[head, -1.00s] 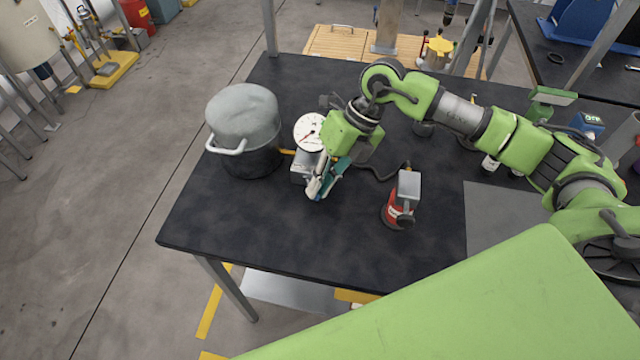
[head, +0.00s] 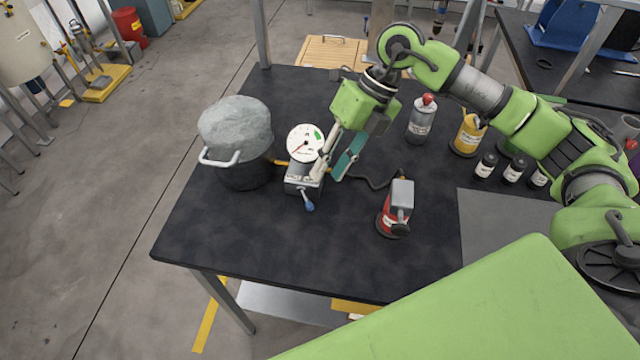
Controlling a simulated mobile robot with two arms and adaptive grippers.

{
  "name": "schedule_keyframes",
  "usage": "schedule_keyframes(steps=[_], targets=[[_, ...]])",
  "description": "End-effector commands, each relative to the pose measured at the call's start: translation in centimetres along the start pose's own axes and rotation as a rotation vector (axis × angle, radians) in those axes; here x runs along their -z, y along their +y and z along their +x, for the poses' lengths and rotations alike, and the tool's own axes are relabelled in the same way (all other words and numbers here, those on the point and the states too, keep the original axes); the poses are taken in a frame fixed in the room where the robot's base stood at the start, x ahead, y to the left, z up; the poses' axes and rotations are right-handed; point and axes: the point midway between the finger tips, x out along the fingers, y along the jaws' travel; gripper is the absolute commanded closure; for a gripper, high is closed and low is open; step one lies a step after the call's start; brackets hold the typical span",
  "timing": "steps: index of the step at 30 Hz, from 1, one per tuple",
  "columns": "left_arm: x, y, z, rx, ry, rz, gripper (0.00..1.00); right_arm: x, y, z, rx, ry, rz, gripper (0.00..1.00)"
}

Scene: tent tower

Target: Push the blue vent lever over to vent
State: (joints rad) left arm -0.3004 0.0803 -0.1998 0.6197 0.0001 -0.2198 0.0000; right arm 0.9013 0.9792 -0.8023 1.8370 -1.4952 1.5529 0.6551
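A grey metal block (head: 296,185) with a round white dial gauge (head: 304,144) stands on the black table, right of the pot. A lever with a blue knob (head: 309,206) comes off the block's front and points toward the near table edge, slightly right. My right gripper (head: 328,176) points down just right of the gauge, above and behind the knob. Its two fingers are apart with nothing seen between them. The fingers partly cover the block's right side, and I cannot tell whether one touches it. My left gripper is not in view.
A lidded-looking grey pot (head: 235,130) stands to the left. A red device with a grey top (head: 397,208) stands to the right, near a dark hose. Several bottles, including a grey one (head: 421,122), stand behind. The front of the black table (head: 270,255) is clear.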

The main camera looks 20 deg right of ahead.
Motion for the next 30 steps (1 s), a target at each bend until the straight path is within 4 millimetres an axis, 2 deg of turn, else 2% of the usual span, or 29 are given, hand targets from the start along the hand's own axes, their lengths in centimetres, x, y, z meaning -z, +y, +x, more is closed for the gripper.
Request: schedule_keyframes(steps=[3,7,25,28,30], targets=[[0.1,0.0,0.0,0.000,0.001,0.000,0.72,-0.1,0.0,-2.1,0.000,-0.002,0.000,0.72],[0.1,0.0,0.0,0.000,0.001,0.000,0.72,-0.1,0.0,-3.4,0.001,-0.001,0.001,0.72],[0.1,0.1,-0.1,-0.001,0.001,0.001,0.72,0.0,0.0,-4.0,-0.001,0.000,0.000,0.72],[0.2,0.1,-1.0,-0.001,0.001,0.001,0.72,0.0,0.5,-4.8,-0.001,0.000,0.000,0.72],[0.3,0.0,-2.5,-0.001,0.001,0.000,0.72,0.0,1.1,-6.2,-0.001,-0.001,0.000,0.72]])
